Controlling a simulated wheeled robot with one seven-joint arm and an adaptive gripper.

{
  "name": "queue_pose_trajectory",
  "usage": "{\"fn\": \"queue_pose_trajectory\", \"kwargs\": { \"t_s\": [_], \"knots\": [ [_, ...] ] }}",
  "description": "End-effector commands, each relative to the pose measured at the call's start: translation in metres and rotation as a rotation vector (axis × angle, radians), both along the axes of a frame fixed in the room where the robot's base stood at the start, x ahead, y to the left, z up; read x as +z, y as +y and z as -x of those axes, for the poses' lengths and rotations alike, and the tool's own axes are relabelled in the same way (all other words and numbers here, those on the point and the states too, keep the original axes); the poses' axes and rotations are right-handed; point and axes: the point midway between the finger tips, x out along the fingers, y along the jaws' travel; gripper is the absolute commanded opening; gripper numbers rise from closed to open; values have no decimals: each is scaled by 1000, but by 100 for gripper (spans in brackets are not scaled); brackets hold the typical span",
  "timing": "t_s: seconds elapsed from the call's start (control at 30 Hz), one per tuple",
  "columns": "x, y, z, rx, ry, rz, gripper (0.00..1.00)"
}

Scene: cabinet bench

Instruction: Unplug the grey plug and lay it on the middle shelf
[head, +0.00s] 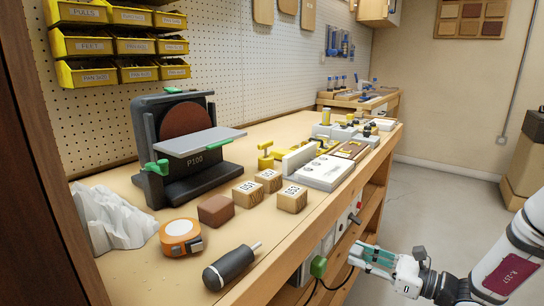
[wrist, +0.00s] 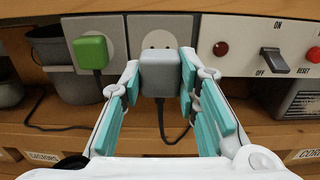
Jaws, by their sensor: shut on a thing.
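My gripper (wrist: 160,82) has its teal-padded fingers on both sides of the grey plug (wrist: 160,70) and is shut on it. The plug's dark cord hangs down below it. Two holes of the socket plate (wrist: 155,28) show just above the plug, so the plug appears to be out of the socket and in front of it. In the head view my gripper (head: 372,257) is at the front of the bench, low on the right; the plug is hard to make out there. A wooden shelf (wrist: 205,131) runs below the socket panel; I cannot tell whether it is the middle one.
A green plug (wrist: 90,52) sits in the socket to the left. A dark bucket (wrist: 65,65) and a grey bin (wrist: 297,103) stand below. The shelf between them looks clear except for cords.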

Motion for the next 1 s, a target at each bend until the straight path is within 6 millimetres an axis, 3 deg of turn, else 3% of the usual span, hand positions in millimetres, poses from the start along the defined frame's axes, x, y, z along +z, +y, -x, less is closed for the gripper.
{"fn": "queue_pose_trajectory", "kwargs": {
  "t_s": [0.43, 1.0],
  "knots": [
    [-2, -1, 1, 0, 0, 0, 0],
    [-33, -1, 1, 0, 1, -1, 0]
  ]
}}
